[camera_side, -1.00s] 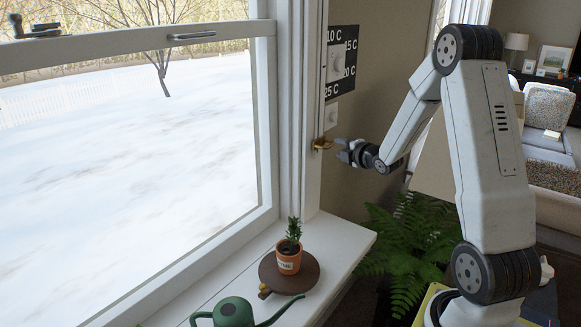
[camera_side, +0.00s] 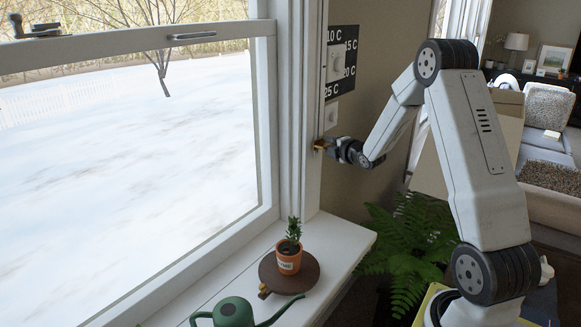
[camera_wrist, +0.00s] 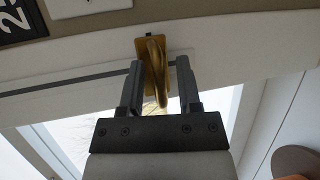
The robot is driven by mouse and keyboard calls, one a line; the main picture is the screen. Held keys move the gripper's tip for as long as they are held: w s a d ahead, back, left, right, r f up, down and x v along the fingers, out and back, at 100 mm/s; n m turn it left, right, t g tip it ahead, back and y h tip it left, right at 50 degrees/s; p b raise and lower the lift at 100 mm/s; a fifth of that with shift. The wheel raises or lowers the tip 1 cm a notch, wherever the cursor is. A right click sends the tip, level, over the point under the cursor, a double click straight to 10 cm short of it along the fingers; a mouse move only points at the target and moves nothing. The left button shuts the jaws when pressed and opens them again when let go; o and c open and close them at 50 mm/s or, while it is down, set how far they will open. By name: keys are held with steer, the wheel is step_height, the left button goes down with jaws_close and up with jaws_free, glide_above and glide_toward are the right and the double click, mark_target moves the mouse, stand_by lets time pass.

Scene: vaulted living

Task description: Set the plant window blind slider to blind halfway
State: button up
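The blind slider is a small brass knob (camera_side: 319,145) on the white window frame, below the dial panel. In the wrist view the brass knob (camera_wrist: 153,68) stands in front of a brass plate, on a dark slot line. My gripper (camera_side: 334,150) is at the knob in the side view. In the wrist view my gripper (camera_wrist: 158,72) has one finger on each side of the knob, with small gaps visible between fingers and brass. It looks open around the knob. The blind itself is not seen; the window (camera_side: 130,140) shows snow.
A potted plant (camera_side: 289,257) stands on a round brown stand (camera_side: 307,276) on the white sill (camera_side: 343,239), below my gripper. A green watering can (camera_side: 236,314) is at the front. A dial panel (camera_side: 341,62) is above the knob. A fern (camera_side: 407,250) grows below right.

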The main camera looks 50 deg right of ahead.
jaws_close()
stand_by(1.2)
